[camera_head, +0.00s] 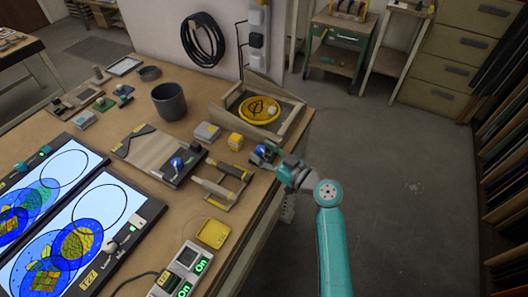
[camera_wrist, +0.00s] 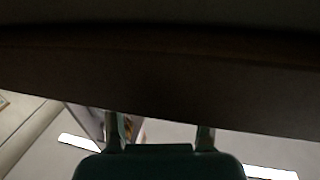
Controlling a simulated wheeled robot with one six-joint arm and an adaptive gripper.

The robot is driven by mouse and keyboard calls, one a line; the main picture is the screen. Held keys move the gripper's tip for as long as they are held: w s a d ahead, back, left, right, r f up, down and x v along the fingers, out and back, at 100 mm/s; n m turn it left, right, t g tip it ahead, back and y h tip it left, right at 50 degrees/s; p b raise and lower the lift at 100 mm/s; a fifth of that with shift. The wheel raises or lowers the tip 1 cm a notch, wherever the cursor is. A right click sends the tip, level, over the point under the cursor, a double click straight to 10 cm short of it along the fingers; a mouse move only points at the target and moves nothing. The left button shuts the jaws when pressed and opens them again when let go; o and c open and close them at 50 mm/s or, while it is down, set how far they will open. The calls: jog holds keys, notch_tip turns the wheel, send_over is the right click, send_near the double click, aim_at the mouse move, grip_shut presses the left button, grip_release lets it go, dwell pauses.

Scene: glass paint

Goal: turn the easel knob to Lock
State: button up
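A tilted wooden stand, seemingly the easel (camera_head: 292,128), is at the table's far right corner. It holds a round yellow pane (camera_head: 259,110) with a dark leaf outline. I cannot make out a knob on it or a Lock mark. My gripper (camera_head: 262,154) is at the table's right edge, just in front of the stand. A small blue spot shows at the gripper; I cannot tell what it belongs to. In the wrist view my gripper's two fingers (camera_wrist: 159,132) stand apart, with nothing clearly held. A dark brown surface (camera_wrist: 160,80) fills much of that view, close to the fingers.
Left of my gripper are a yellow block (camera_head: 236,142), a grey block (camera_head: 207,133), a wooden rack (camera_head: 222,190) and a board with a blue knob-like part (camera_head: 178,163). A dark pot (camera_head: 169,101) stands behind. Lit panels (camera_head: 75,235) lie front left. Floor to the right is clear.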

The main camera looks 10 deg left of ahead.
grip_shut()
jog(key=shift+n+g+y, duration=0.3)
jog(key=shift+g, duration=0.1)
jog(key=n+g, duration=0.1)
jog(key=n+g+y, duration=0.1)
jog(key=g, duration=0.1)
jog(key=shift+w+d+y, duration=0.1)
jog(key=shift+w+y, duration=0.15)
jog(key=shift+y, duration=0.05)
jog(key=shift+w+n+g+y, duration=0.1)
jog(key=shift+n+g+y, duration=0.1)
jog(key=shift+n+g, duration=1.3)
jog(key=shift+w+n+g+y, duration=0.15)
jog(key=shift+n+g, duration=0.75)
jog(key=shift+g, duration=1.2)
jog(key=shift+s, duration=0.1)
jog(key=shift+o, duration=0.5)
grip_release()
